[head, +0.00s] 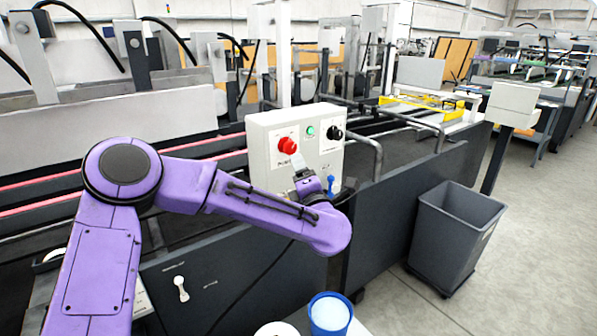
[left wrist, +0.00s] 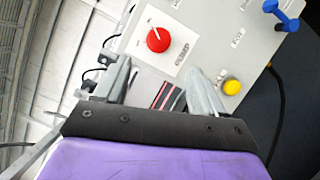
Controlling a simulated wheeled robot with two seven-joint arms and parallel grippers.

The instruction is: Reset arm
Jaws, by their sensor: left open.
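A light grey control box (head: 268,160) stands on the machine's near side. It bears a red knob (head: 288,145), a small green button (head: 310,131) and a black knob (head: 333,132). The red knob also shows in the left wrist view (left wrist: 158,39), beyond the fingertips and not between them. My left gripper (head: 298,166) is in front of the box, just below the red knob; in its wrist view it is open and empty (left wrist: 160,70). A yellow button (left wrist: 232,87) and a blue switch (left wrist: 283,14) show near it. My right gripper is not in view.
The folder gluer's dark side panel (head: 395,225) runs along behind my arm. A grey bin (head: 455,235) stands on the floor at right, with free floor beyond it. A blue container with a white top (head: 330,314) is at the bottom edge. A metal rail (head: 375,150) stands right of the box.

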